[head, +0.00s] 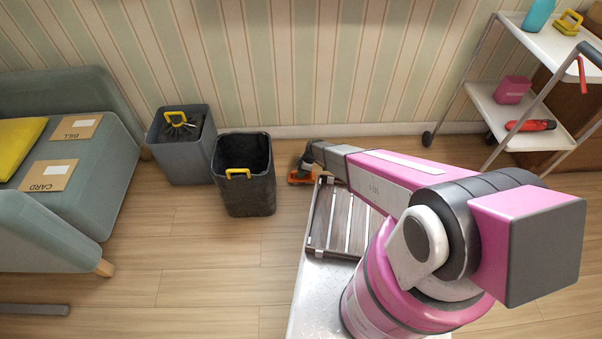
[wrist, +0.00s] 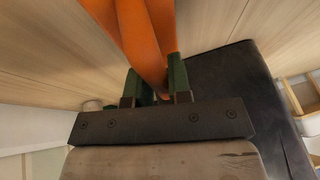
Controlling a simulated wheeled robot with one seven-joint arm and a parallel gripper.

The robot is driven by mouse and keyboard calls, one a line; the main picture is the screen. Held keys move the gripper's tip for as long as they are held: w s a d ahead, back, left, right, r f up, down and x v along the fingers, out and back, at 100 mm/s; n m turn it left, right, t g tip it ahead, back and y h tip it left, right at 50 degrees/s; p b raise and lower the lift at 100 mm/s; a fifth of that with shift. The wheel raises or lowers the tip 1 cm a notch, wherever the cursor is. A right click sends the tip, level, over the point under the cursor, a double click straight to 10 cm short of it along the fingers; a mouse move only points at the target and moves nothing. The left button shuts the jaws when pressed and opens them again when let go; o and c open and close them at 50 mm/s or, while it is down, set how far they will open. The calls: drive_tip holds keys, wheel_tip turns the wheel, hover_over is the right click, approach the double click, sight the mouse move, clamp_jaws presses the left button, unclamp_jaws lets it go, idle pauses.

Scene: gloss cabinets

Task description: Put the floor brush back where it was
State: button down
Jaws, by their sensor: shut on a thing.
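The floor brush, an orange piece, shows low by the wall in the head view (head: 301,178), just right of the dark bin. It also shows in the wrist view (wrist: 148,35), running up from between the fingers. My gripper (wrist: 157,82) has two green fingers, shut on the orange piece. In the head view my arm reaches left to the brush and hides part of it. The brush's lower end and whether it touches the floor cannot be told.
A dark bin (head: 247,200) stands beside the brush; a grey bin (head: 182,163) with a black bag is farther left. A sofa (head: 95,150) with envelopes is at the left. A trolley (head: 552,120) stands at the right. Wooden floor (head: 200,260) is clear in front of the bins.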

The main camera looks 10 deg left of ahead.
drive_tip(key=c, duration=1.1)
unclamp_jaws()
drive_tip(key=shift+f, duration=0.1)
drive_tip(key=shift+o, duration=0.2)
drive_tip(key=v, duration=1.2)
drive_tip(key=s+d+r+m+t+h, duration=0.1)
drive_tip(key=s+d+r+m, duration=0.3)
drive_tip(key=d+r, duration=0.6)
drive_tip(key=s+d+r+m+t+h, duration=0.1)
drive_tip(key=s+d+r+m, duration=0.4)
drive_tip(key=d+r+m, duration=0.4)
drive_tip(key=s+d+r+m+t+h, duration=0.1)
drive_tip(key=s+d+r+m, duration=0.4)
drive_tip(key=d+r, duration=0.8)
wheel_tip(320, 180, up, 7)
drive_tip(key=shift+s+d+f+m+h, duration=0.15)
drive_tip(key=shift+d+m+h, duration=0.2)
drive_tip(key=shift+m, duration=0.75)
drive_tip(key=shift+a, duration=0.15)
